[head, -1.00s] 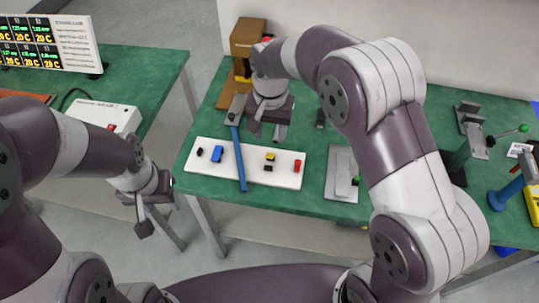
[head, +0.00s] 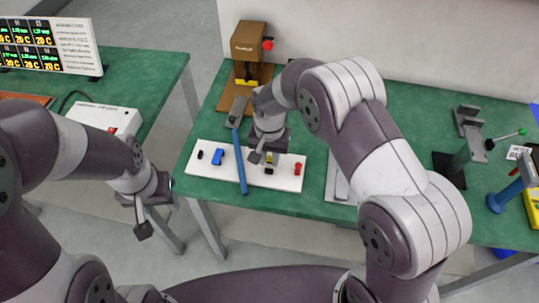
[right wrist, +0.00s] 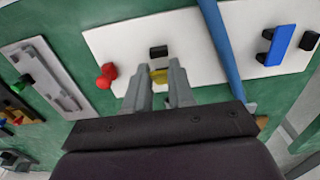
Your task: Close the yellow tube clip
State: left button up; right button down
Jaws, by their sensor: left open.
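The yellow tube clip (right wrist: 158,75) is on the white board (right wrist: 105,42). In the right wrist view it shows between the two fingers of my right gripper (right wrist: 161,78), partly hidden by them. In the head view, my right gripper (head: 262,158) is down over the board, and a bit of yellow clip (head: 268,158) shows at its fingers. I cannot tell whether the fingers press on it. The clip's lid position is too small to tell. My left gripper (head: 150,216) is open and empty, off the table's left front.
The board also carries a red part (head: 298,169), a blue clip (head: 215,155) and black parts. A long blue bar (head: 240,165) crosses it left of my right gripper. A brown stand (head: 250,50) is behind. A grey plate (head: 338,185) lies to the right.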

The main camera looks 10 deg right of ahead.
jog(key=f+t+b, duration=0.1)
jog(key=t+b, duration=0.1)
jog(key=b, duration=0.1)
jog(key=shift+s+a+f+h, duration=0.2)
jog(key=shift+s+f+h, duration=0.15)
jog(key=shift+h, duration=0.05)
jog(key=shift+s+r+b, duration=0.15)
jog(key=shift+b, duration=0.35)
jog(key=shift+r+t, duration=0.25)
jog(key=shift+t, duration=0.05)
jog(key=c, duration=1)
grip_release()
jog(key=shift+o, duration=0.2)
